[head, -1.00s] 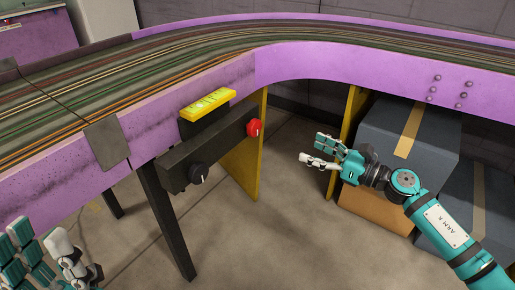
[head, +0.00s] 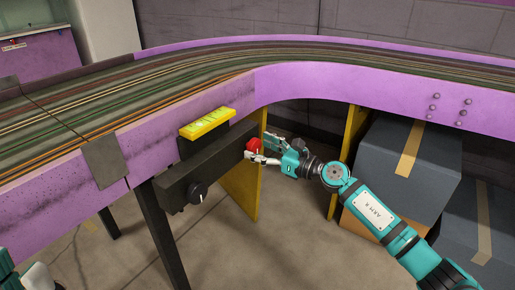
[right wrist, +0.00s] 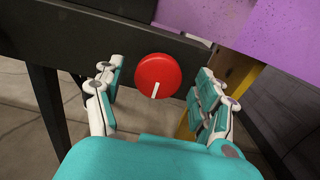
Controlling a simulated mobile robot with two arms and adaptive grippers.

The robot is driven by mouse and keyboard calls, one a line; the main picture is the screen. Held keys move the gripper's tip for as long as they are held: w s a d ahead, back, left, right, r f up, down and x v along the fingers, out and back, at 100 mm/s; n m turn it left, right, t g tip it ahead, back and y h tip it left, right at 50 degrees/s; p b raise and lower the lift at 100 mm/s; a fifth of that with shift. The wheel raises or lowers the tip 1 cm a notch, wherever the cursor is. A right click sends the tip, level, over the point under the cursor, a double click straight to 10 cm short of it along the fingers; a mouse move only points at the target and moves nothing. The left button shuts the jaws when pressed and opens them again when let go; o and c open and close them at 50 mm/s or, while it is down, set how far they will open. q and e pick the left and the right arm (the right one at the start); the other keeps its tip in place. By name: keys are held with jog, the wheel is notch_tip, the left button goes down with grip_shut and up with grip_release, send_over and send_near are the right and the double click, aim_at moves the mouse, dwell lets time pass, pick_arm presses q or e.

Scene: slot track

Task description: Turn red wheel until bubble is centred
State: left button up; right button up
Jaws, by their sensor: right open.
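The red wheel (head: 253,145) sits at the right end of a dark bar under the track. In the right wrist view the red wheel (right wrist: 158,75) faces me, with a white mark pointing down. My right gripper (head: 262,150) is open, its fingers on either side of the wheel; in the right wrist view (right wrist: 158,95) gaps show between fingers and wheel. The yellow level (head: 208,123) is mounted above the bar; its bubble is too small to make out. Only a bit of my left gripper (head: 25,280) shows at the bottom left corner, its fingers cut off.
A black knob (head: 197,192) is on the same bar, left of the wheel. A yellow support panel (head: 240,190) stands behind the bar. Dark boxes (head: 400,170) stand under the track at the right. The purple track edge (head: 300,85) runs above.

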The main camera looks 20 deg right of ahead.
jog(key=shift+w+a, duration=0.4)
jog(key=shift+w, duration=0.15)
jog(key=c, duration=1.1)
